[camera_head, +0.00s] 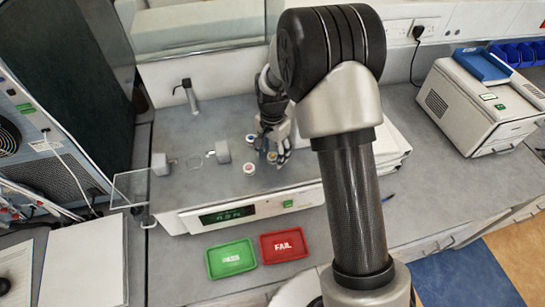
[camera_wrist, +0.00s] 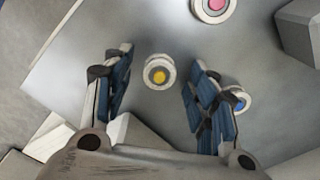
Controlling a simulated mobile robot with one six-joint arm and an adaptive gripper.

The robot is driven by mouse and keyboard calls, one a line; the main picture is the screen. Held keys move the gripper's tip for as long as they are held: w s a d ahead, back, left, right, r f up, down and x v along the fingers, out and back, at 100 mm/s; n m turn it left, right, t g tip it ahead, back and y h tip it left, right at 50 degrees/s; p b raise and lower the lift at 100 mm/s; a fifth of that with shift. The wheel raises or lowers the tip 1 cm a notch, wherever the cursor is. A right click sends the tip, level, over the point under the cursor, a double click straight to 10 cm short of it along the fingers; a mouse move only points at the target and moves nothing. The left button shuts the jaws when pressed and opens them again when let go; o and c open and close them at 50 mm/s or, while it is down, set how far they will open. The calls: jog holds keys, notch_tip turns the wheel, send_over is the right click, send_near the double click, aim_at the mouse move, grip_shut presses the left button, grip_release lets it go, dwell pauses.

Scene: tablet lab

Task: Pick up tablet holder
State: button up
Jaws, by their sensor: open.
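Several small round white tablet holders stand on the grey top of the machine. The one with a yellow centre (camera_wrist: 158,72) sits between the fingers of my gripper (camera_wrist: 160,60) in the wrist view, with clear gaps on both sides. My gripper (camera_head: 277,148) is open and points down at the machine top in the head view. A holder with a pink-red centre (camera_wrist: 210,7) is beyond the fingertips; it also shows in the head view (camera_head: 249,168). A holder with a blue centre (camera_wrist: 241,98) is just outside the right finger, partly hidden by it.
A green tray (camera_head: 231,258) and a red FAIL tray (camera_head: 285,246) lie on the bench in front of the machine (camera_head: 180,222). Grey blocks (camera_head: 222,151) stand on the machine top left of my gripper. A white instrument (camera_head: 480,105) is at the right.

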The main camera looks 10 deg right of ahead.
jog(key=shift+s, duration=0.1)
jog(key=shift+c, duration=0.4)
jog(key=c, duration=0.9)
jog(key=shift+c, duration=0.2)
